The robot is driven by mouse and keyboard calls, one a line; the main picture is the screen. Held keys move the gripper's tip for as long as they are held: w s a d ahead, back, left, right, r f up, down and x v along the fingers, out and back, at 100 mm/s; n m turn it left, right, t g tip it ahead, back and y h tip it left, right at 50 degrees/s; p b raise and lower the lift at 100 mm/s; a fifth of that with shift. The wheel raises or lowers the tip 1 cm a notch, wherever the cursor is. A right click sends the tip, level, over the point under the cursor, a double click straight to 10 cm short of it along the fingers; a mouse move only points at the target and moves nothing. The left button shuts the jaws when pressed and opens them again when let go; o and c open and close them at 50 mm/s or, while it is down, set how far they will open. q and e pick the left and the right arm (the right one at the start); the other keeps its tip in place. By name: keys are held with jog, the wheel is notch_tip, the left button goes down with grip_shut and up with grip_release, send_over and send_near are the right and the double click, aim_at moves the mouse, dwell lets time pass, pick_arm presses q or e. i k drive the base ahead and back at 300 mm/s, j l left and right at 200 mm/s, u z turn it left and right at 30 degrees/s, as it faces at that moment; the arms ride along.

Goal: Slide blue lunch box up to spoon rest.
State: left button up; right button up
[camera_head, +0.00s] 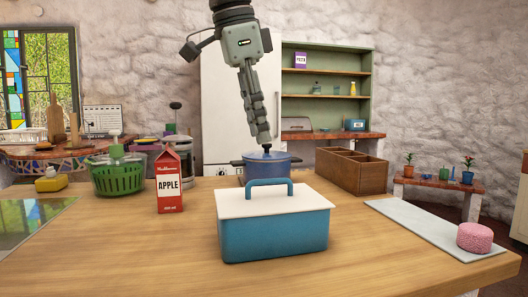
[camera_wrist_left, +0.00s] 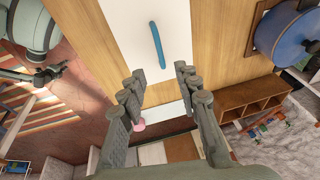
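The blue lunch box (camera_head: 274,236), with a white lid and blue handle, stands on the wooden counter at the front middle. Its lid (camera_wrist_left: 122,32) and handle also show in the left wrist view. My left gripper (camera_head: 262,143) hangs above and behind the box, apart from it. In the wrist view its fingers (camera_wrist_left: 160,80) are spread with nothing between them. I cannot pick out a spoon rest with certainty. A pale slab (camera_head: 420,226) lies at the right, with a pink round thing (camera_head: 474,237) on its near end.
A blue pot (camera_head: 266,168) stands behind the box. A red apple carton (camera_head: 169,182) and green basket (camera_head: 118,175) stand to the left, a wooden divided box (camera_head: 352,171) behind right. The counter between lunch box and slab is clear.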

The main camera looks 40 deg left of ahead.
aim_at(262, 238)
jog(key=k+l, duration=1.25)
